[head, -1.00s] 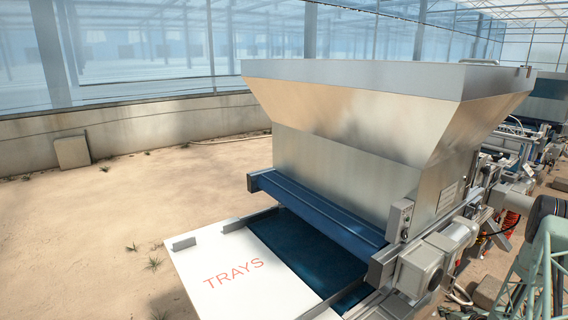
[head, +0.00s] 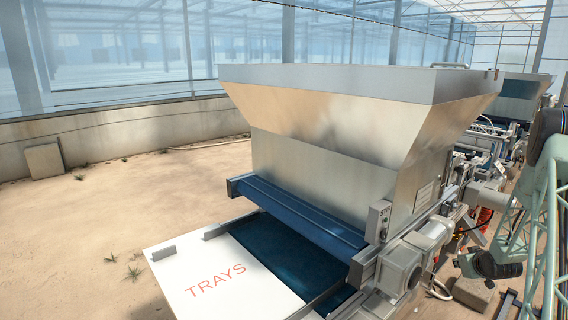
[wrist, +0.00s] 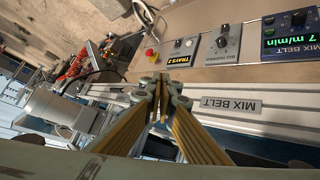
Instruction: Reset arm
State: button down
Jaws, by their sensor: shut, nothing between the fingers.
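In the wrist view my gripper (wrist: 160,98) is shut, its fingertips together with nothing between them. It shows in front of a machine frame with a "MIX BELT" label (wrist: 231,104) on a pale rail, and I cannot tell the distance. In the head view part of my pale green arm stands at the right edge; the gripper cannot be made out there.
A large metal hopper (head: 345,125) stands over a blue belt (head: 285,250). A white "TRAYS" plate (head: 190,257) is at its front left. The wrist view shows a control panel with a green display (wrist: 291,43), knobs and a red button (wrist: 150,53). Sandy floor on the left is open.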

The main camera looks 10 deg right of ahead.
jog(key=s+a+r+m+g+h, duration=0.1)
jog(key=s+r, duration=0.4)
jog(key=r, duration=0.9)
jog(key=s+a+r+m+h, duration=0.15)
jog(key=s+r, duration=0.35)
jog(key=r, duration=0.9)
jog(key=s+a+r+m+g, duration=0.15)
jog(key=s+r, duration=0.25)
jog(key=r, duration=1)
jog(key=s+a+r+n+y, duration=0.1)
jog(key=s+a, duration=0.1)
jog(key=a, duration=1.2)
jog(key=s+a+r+n+y, duration=0.1)
jog(key=s+a+y, duration=0.15)
jog(key=a, duration=1.25)
jog(key=s+a+r+n+y, duration=0.1)
jog(key=s+a+r+n, duration=0.1)
jog(key=a, duration=1.2)
jog(key=s+a+g, duration=0.1)
jog(key=s+a, duration=0.5)
jog(key=s, duration=0.4)
jog(key=s+a+g+y, duration=0.1)
jog(key=s+a, duration=0.5)
jog(key=s, duration=0.5)
jog(key=s+a+n+g+y, duration=0.1)
jog(key=s+a, duration=0.5)
jog(key=s, duration=0.4)
jog(key=shift+s+a+f+b, duration=0.2)
jog(key=shift+a+f+b, duration=0.15)
jog(key=shift+a+f, duration=0.05)
